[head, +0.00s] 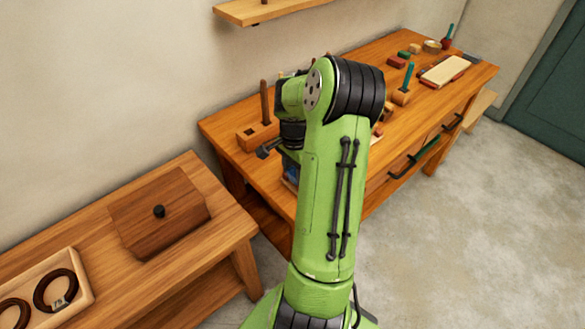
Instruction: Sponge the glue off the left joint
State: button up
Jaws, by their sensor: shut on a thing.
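My green arm rises through the middle of the head view and covers much of the workbench (222,122). Its wrist end points down over the bench's near left part. My gripper (268,150) shows only as a dark piece beside the arm. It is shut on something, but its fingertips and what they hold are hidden. A small bluish patch (290,171) shows at the arm's left edge, too little to name. I cannot make out a sponge, any glue or the left joint.
A wooden block with an upright peg (257,134) stands close left of my wrist. Small tools and blocks and a pale board (444,71) lie at the bench's far end.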

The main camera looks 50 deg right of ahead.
notch_tip(320, 180, up, 6)
jog(key=p, duration=0.5)
jog(key=shift+r, duration=0.15)
